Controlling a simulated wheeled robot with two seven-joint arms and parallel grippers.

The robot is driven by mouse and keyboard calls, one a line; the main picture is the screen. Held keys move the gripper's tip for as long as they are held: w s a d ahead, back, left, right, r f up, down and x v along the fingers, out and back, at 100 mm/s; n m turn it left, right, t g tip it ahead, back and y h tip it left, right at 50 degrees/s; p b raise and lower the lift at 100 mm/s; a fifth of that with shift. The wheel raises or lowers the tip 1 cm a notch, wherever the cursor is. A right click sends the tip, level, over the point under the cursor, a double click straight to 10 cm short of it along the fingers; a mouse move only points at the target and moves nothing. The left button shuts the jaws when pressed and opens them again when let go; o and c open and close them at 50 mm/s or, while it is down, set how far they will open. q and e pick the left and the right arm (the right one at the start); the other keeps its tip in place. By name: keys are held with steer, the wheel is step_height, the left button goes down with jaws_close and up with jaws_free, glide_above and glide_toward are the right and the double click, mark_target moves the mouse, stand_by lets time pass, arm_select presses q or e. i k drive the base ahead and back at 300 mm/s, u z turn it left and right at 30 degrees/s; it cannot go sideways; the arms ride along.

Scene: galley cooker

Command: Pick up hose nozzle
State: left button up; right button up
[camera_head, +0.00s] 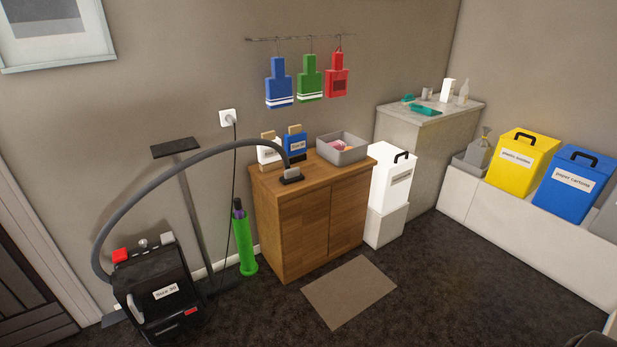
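The hose nozzle (291,175) sits on top of the wooden cabinet (297,233), near its front left edge. It has a grey neck and a wider, flat dark base. A grey hose (165,180) arches from it to the left and down to a black vacuum machine (158,290) on the floor. Neither of my grippers shows in the head view, so nothing is seen holding the nozzle.
Behind the nozzle stand a white box (268,153) and a blue box (294,145). A grey bin (341,149) is to their right. A green cylinder (244,248) stands left of the cabinet. A mat (348,291) lies on open floor in front.

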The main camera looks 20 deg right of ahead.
mark_target(291, 175)
steer(key=z, duration=1.8)
steer(key=i, duration=2.1)
steer(key=z, duration=1)
steer(key=i, duration=0.85)
steer(key=u, duration=1.4)
